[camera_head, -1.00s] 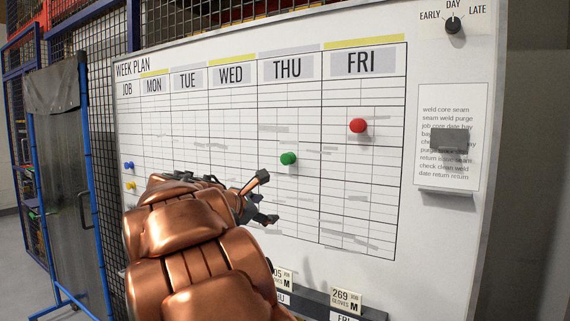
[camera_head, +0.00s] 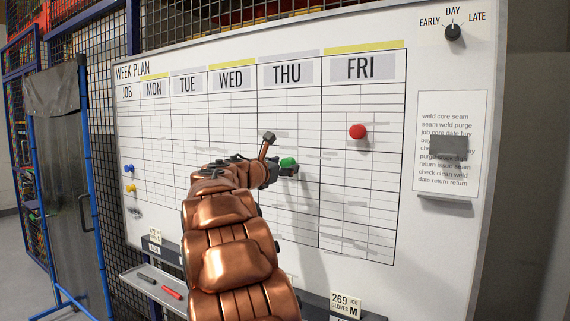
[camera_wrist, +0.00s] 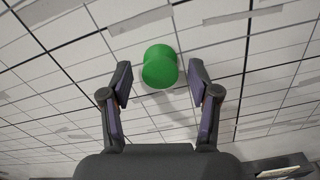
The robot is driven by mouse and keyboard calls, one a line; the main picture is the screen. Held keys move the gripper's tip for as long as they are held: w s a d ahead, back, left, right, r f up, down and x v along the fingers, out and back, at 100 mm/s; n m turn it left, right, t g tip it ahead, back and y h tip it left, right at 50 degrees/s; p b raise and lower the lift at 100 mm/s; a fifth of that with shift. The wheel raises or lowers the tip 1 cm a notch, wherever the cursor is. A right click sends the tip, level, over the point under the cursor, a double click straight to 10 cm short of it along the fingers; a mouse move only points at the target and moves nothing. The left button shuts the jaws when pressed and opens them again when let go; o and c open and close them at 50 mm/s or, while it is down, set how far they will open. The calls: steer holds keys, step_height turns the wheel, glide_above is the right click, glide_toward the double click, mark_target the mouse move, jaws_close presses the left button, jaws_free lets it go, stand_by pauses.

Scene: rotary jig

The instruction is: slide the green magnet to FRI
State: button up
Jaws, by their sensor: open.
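The green magnet (camera_head: 289,162) is on the whiteboard (camera_head: 300,220) in the THU column, near the line to the FRI column (camera_head: 360,68). In the wrist view the green magnet (camera_wrist: 160,67) is centred between and just beyond the tips of my open gripper (camera_wrist: 160,75), with a gap on each side. In the head view my gripper (camera_head: 282,153) is at the magnet and its fingers hide the magnet's lower part. The gripper holds nothing. I cannot tell whether a finger touches the magnet.
A red magnet (camera_head: 357,131) is in the upper FRI column. A blue magnet (camera_head: 129,168) and a yellow one (camera_head: 130,188) are at the left. A knob (camera_head: 453,32) and a paper sheet (camera_head: 449,140) are at the right. A tray (camera_head: 160,288) holds markers below.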

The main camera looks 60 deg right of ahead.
steer(key=shift+d, duration=0.45)
jaws_close()
stand_by(0.3)
